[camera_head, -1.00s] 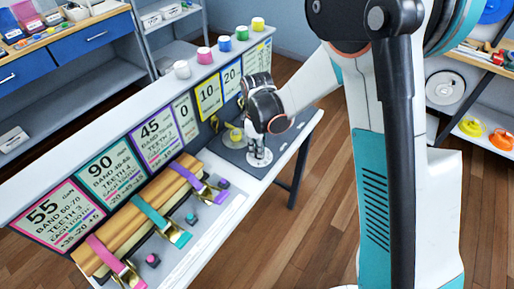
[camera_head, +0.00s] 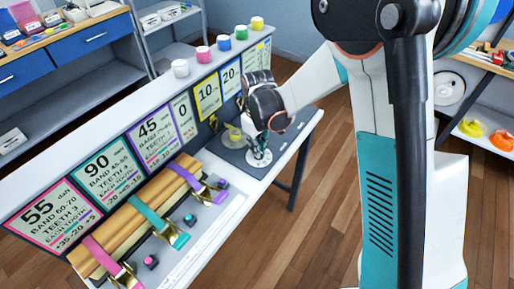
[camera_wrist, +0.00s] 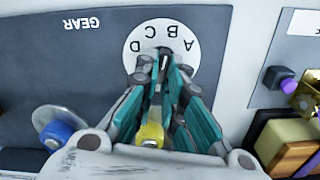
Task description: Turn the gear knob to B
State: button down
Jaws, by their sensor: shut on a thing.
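The gear dial is a white disc (camera_wrist: 205,30) on a dark panel marked GEAR, with letters A, B, C and D appearing upside down in the wrist view. It also shows on the bench in the head view (camera_head: 259,160). My gripper (camera_wrist: 165,68) is over the dial, its teal fingers closed in on the gear knob at its middle. The fingers hide most of the knob. A dark narrow tip shows between them, below the gap between C and B; which letter it points at I cannot tell. My gripper also shows in the head view (camera_head: 258,147).
A yellow piece (camera_wrist: 150,135) shows between the finger links, and a blue knob (camera_wrist: 60,127) stands to the left. Number cards stand behind the bench.

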jog(key=shift+m, duration=0.5)
jog(key=c, duration=1.7)
grip_release()
notch_tip(320, 180, up, 12)
